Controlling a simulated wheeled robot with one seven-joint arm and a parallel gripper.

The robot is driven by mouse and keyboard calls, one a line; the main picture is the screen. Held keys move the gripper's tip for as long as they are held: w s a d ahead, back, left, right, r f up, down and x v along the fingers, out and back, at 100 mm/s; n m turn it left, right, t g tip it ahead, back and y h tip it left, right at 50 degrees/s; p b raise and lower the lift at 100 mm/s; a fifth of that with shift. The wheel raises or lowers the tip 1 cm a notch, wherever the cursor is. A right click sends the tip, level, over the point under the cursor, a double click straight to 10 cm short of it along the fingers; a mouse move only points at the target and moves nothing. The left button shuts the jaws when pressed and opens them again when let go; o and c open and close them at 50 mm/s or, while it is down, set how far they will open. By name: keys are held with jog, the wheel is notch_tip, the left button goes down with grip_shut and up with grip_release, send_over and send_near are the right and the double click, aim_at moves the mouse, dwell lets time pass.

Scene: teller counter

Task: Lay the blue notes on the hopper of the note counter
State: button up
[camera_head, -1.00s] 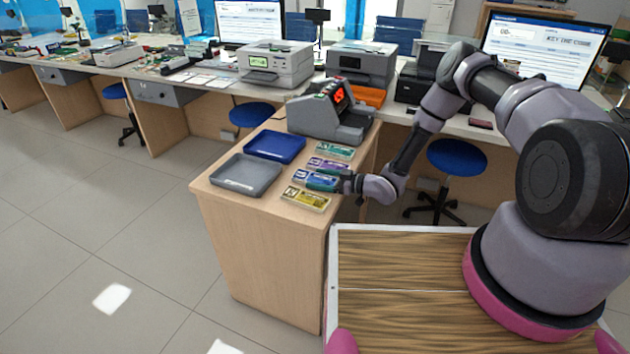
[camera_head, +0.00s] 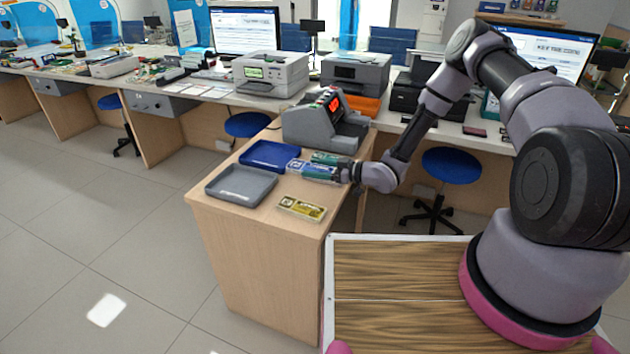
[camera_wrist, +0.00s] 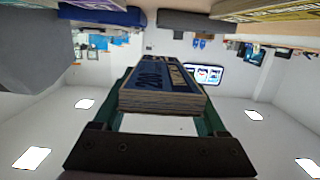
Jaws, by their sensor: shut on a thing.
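My gripper (camera_head: 322,172) is shut on the blue notes (camera_head: 295,165), a banded bundle held above the counter between green fingers. In the wrist view the blue notes (camera_wrist: 160,90) lie between both fingers, with dark blue print on top and pale edges. The note counter (camera_head: 322,122), a grey machine with a red lit display, stands behind and a little left of my gripper. The bundle is apart from its hopper. The held bundle and fingers hide the purple notes.
Yellow notes (camera_head: 302,208) lie at the counter's near edge. Green notes (camera_head: 328,157) lie just behind my gripper. A blue tray (camera_head: 262,163) and an empty grey tray (camera_head: 240,190) sit to the left. Printers (camera_head: 270,75) stand farther back.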

jog(key=d+r, duration=0.1)
jog(key=w+r+m+t, duration=0.1)
jog(key=r, duration=0.1)
jog(key=w+d+r+t, duration=0.1)
jog(key=shift+w+d+r+m+h, duration=0.1)
jog(key=shift+d+r+m+h, duration=0.05)
jog(key=shift+d+m+h, duration=0.2)
jog(key=w+d+r+m+t+h, duration=0.3)
jog(key=d+r+m+t+h, duration=0.1)
jog(key=d, duration=0.5)
jog(key=w+d+r+m+t+h, duration=0.3)
jog(key=d+r+m+t+h, duration=0.15)
jog(key=d, duration=0.45)
jog(key=s+d+r+m+h, duration=0.25)
jog(key=d+h, duration=0.25)
jog(key=d, duration=0.6)
jog(key=shift+m+h, duration=0.5)
jog(key=shift+m, duration=0.15)
jog(key=s+r, duration=0.1)
jog(key=s, duration=0.1)
jog(key=s+r, duration=0.2)
jog(key=shift+s+d+r, duration=0.15)
jog(key=shift+s+r, duration=0.05)
